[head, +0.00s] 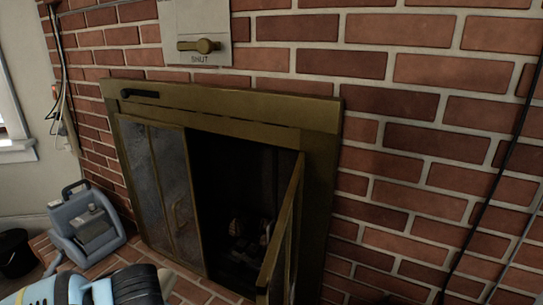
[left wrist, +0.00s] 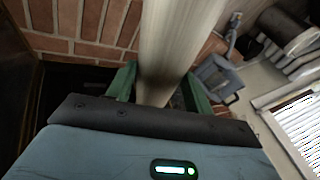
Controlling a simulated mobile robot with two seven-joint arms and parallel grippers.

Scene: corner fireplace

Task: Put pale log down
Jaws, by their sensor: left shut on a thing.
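A pale log (left wrist: 172,40) shows in the left wrist view, running from the top edge down between the green fingers of my left gripper (left wrist: 158,90). The gripper is shut on it. The log's far end is out of the picture. My right gripper is in neither view.
The brass fireplace (head: 225,103) has its left glass door (head: 165,180) shut and right door (head: 283,225) swung outward. Its dark inside holds dim log-like shapes (head: 248,232). A lever (head: 198,45) sits above a "SHUT" label. A blue-grey container (head: 85,225) stands left.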

